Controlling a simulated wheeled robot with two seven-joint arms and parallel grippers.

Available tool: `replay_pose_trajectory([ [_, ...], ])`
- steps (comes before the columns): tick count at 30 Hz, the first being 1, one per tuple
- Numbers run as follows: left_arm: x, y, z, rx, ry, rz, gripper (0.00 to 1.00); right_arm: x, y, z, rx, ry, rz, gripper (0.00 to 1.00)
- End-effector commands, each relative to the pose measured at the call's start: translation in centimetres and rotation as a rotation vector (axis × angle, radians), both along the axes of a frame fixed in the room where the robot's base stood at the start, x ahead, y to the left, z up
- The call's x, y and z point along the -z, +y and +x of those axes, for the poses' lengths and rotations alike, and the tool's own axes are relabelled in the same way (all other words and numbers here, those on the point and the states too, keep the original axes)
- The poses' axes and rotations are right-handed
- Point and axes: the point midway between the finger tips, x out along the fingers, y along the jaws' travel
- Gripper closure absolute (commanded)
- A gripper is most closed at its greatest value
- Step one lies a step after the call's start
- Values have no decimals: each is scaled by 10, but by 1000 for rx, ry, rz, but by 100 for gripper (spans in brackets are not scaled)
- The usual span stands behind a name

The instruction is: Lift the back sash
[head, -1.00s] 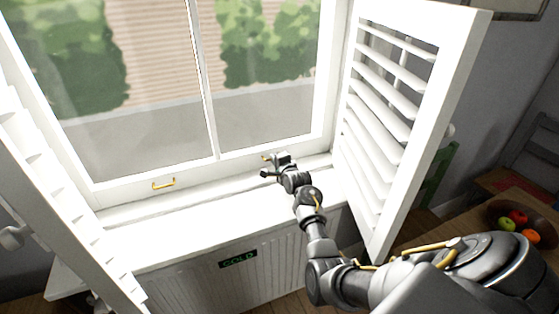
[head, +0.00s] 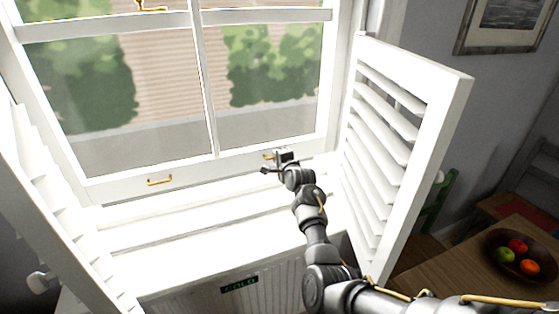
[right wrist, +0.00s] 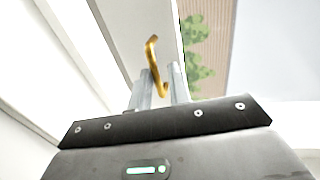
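The back sash (head: 110,180) is a white two-pane window sash with a brass handle at each end of its bottom rail. It stands slightly raised above the sill. The left handle (head: 159,181) is free. My right gripper (head: 277,164) is at the right handle (head: 267,157). In the right wrist view, the two grey fingers (right wrist: 160,92) lie close together on either side of the brass handle (right wrist: 153,52), and look shut on it. The finger contact is partly hidden. My left gripper is not in view.
A louvred shutter (head: 385,150) stands open to the right of my right arm, and another (head: 50,200) at the left. A white sill (head: 200,240) lies below the sash, above a panel with a "COLD" sign (head: 240,285). A fruit bowl (head: 495,255) is at the lower right.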

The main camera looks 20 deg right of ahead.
Motion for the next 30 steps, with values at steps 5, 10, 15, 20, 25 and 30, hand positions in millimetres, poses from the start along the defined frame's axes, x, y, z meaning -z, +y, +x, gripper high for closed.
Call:
replay_pose_trajectory([
  [5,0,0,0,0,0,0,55,3,-1,-1,1,5,1,70],
  [10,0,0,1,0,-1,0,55,4,-1,-2,1,7,1,70],
  [15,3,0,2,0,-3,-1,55,3,-1,-11,1,5,2,70],
  [20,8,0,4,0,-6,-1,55,-1,0,-34,2,5,1,70],
  [25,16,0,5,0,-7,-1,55,-7,0,-63,2,4,2,70],
  [30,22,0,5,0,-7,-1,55,-13,0,-88,3,5,0,70],
])
